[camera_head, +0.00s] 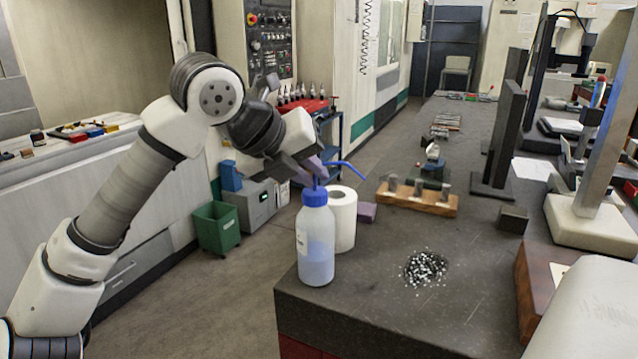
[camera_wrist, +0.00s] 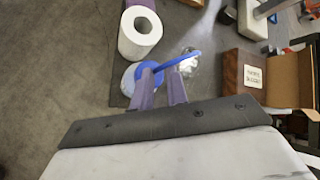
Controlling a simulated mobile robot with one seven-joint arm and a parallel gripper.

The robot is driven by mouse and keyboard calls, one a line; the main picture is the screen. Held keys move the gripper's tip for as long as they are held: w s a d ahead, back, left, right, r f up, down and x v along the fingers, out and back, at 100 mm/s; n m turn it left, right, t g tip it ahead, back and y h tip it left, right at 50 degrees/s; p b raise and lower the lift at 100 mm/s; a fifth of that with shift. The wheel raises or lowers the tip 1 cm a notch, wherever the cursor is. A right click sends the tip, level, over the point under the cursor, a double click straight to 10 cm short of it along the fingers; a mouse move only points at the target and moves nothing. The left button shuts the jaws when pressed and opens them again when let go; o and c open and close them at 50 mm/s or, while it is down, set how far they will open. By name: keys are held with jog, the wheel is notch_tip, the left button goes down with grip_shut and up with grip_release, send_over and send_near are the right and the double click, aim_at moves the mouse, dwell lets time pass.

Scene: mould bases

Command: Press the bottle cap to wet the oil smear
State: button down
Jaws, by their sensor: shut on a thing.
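A translucent wash bottle (camera_head: 317,243) with a blue cap (camera_head: 315,195) and a bent blue spout stands upright near the bench's front left corner. The spout points right and away. My gripper (camera_head: 318,173) is above the bottle, its purple fingers shut on the top of the bottle cap. In the wrist view the fingers (camera_wrist: 162,88) are over the blue cap (camera_wrist: 150,70), hiding part of it. A dark patch strewn with bright metal chips (camera_head: 425,268), perhaps the oil smear, lies on the bench right of the bottle. It shows partly behind the spout in the wrist view (camera_wrist: 188,62).
A wooden rack (camera_head: 417,198) is further back. A brown box (camera_wrist: 270,78) is at right in the wrist view. Bench top (camera_head: 370,290) in front of the chips is clear.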

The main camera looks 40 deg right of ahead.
jog(key=shift+f, duration=0.6)
jog(key=shift+r, duration=0.6)
jog(key=shift+r+p, duration=2.2)
jog(key=shift+r, duration=0.75)
